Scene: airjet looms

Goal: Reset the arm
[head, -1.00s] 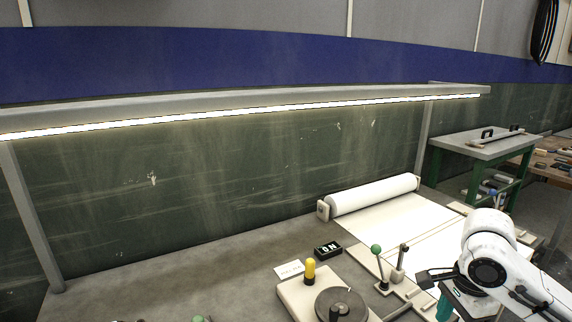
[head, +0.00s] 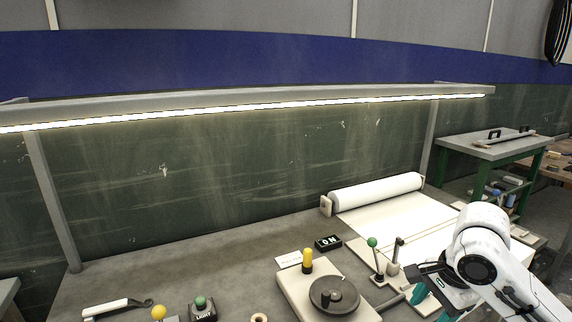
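My white arm reaches in from the lower right of the head view. My gripper (head: 428,277) is at its end, dark and small, close to the right side of the lever device. The arm hides part of it, and whether its fingers are open or shut does not show clearly. A teal piece shows just below the gripper. A green-knobbed lever (head: 373,257) stands just left of the gripper, with a dark upright post beside it.
A beige base with a dark round disc (head: 334,295) and yellow knob stands front centre. A white roll (head: 375,193) lies behind. An ON block (head: 328,242), LIGHT button (head: 202,309) and wrench-like tool (head: 118,307) are on the grey table. A green-legged table (head: 490,149) stands right.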

